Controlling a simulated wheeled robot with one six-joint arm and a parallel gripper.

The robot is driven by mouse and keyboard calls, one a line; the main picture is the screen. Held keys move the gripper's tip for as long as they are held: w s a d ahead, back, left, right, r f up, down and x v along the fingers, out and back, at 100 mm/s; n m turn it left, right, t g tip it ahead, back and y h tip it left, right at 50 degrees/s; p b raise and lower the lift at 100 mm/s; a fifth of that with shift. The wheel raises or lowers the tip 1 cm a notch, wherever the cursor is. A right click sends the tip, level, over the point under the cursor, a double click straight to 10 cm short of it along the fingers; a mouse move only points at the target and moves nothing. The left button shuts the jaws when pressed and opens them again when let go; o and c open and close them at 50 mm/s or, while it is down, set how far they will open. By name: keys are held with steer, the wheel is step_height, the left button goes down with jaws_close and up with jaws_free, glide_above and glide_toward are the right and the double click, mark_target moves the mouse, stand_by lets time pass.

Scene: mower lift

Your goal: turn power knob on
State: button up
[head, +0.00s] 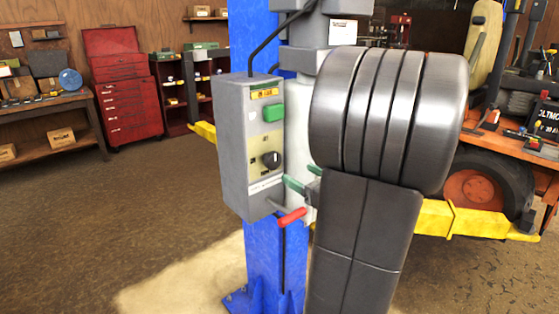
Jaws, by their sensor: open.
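The power knob (271,159) is a round black knob on the pale yellow plate of a grey control box (233,150), fixed to a blue post. The knob shows fully in the head view; small marks are printed above and below it, too small to read. Its exact setting cannot be told. My gripper (304,179) shows only in part, as green-tipped fingers below and right of the knob, beside the box's lower right edge. The fingers are open and apart from the knob. My dark grey arm hides the rest of the gripper.
A green button (273,112) sits above the knob. A red-handled lever (292,217) sticks out near the box's lower edge. The blue post (262,270) stands behind. A yellow lift arm (435,219) and a mower wheel (478,190) are at right. Floor at left is clear.

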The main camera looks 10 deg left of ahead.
mark_target(275, 160)
steer(key=p+x, duration=0.1)
steer(key=x, duration=0.8)
steer(key=shift+w+a+p, duration=0.25)
steer(key=shift+p, duration=0.1)
steer(key=c, duration=1)
